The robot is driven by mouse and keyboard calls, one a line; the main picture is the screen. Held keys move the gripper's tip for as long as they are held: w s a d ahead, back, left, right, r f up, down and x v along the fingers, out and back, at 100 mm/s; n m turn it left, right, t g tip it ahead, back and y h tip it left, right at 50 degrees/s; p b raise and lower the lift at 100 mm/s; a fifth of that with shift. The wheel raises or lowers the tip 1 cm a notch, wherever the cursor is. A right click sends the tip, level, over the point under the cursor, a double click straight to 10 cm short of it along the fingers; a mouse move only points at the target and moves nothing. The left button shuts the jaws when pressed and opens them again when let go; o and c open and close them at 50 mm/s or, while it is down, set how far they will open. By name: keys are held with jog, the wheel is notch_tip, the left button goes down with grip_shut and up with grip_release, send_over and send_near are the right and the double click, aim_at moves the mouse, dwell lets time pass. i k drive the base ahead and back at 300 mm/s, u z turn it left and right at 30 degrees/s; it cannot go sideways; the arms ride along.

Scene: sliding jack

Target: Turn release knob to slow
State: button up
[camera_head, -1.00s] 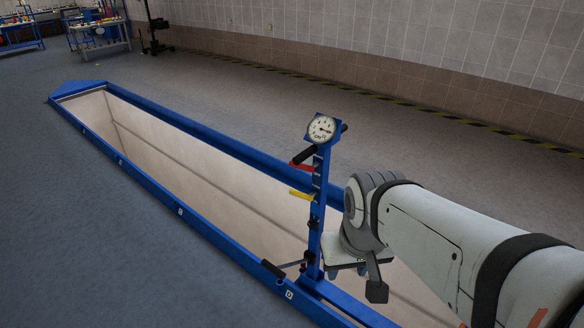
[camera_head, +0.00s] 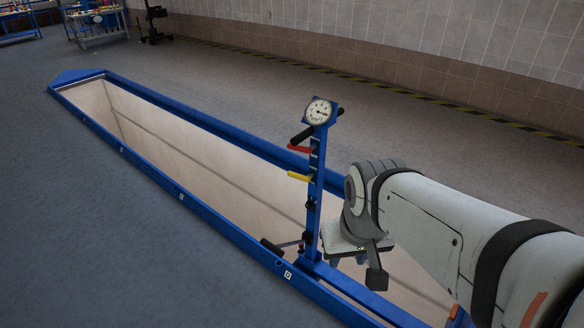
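The sliding jack (camera_head: 315,178) is a blue upright post with a round white dial gauge (camera_head: 319,112) at its top. Below the gauge are a black-gripped handle (camera_head: 303,135), a red lever (camera_head: 299,149) and a yellow lever (camera_head: 300,176). Small dark knobs sit lower on the post, one near its middle (camera_head: 310,205) and one near its foot (camera_head: 302,247). I cannot tell which is the release knob, nor read any slow marking. My gripper end (camera_head: 376,279) hangs below my wrist, right of the post's lower part and apart from it. Its fingers cannot be made out clearly.
The jack stands on the blue rim (camera_head: 175,194) of a long open pit (camera_head: 190,155). A black-ended pedal or bar (camera_head: 271,246) sticks out left at its foot. Grey floor (camera_head: 90,235) lies open to the left. Workbenches (camera_head: 100,25) stand far back left.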

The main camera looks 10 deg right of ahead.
aim_at(309, 206)
jog(key=z, duration=0.35)
jog(key=i, duration=0.95)
jog(key=u, duration=0.35)
